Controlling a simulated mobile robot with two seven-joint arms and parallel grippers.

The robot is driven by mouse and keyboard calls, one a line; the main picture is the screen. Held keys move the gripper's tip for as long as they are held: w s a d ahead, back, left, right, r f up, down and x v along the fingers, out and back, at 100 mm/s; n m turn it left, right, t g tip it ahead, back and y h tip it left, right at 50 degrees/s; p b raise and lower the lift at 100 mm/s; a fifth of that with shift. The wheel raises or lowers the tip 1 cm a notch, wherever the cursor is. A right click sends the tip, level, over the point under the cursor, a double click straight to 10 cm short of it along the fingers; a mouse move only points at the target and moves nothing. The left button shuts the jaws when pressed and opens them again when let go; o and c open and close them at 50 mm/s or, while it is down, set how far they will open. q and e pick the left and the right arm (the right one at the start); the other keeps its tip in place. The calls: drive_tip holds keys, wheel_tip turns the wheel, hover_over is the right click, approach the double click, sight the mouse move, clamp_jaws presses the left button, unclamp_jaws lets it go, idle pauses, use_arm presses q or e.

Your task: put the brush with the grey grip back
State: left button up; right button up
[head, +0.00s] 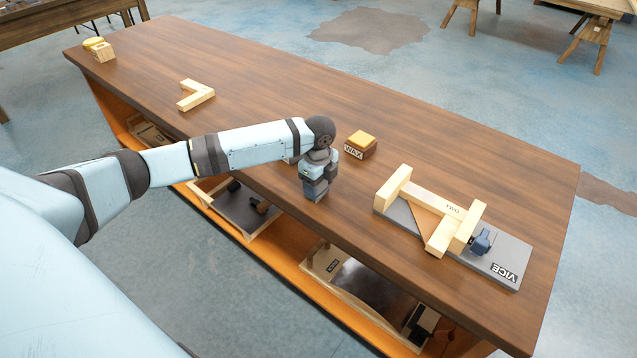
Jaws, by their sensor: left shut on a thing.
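My left gripper (317,192) points down at the front edge of the bench top. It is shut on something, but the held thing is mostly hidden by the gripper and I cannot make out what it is. No brush with a grey grip shows clearly. Below the bench top, an open tray (206,197) on the left holds small dark items (262,206), too small to identify. A second open tray (318,268) to the right has a dark item (430,320) at its right end. My right gripper is not in view.
On the bench (270,75), a block marked WAX (354,152) with a yellow top stands just right of my gripper. A grey VICE board (490,262) with a wooden frame lies further right. An L-shaped wooden piece (195,98) lies left.

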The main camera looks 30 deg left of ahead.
use_arm(q)
drive_tip(key=o, duration=1)
drive_tip(key=shift+f, duration=0.15)
wheel_tip(320, 180, up, 12)
drive_tip(key=shift+r+p, duration=0.2)
drive_tip(key=shift+p, duration=0.3)
drive_tip(key=shift+f, duration=0.1)
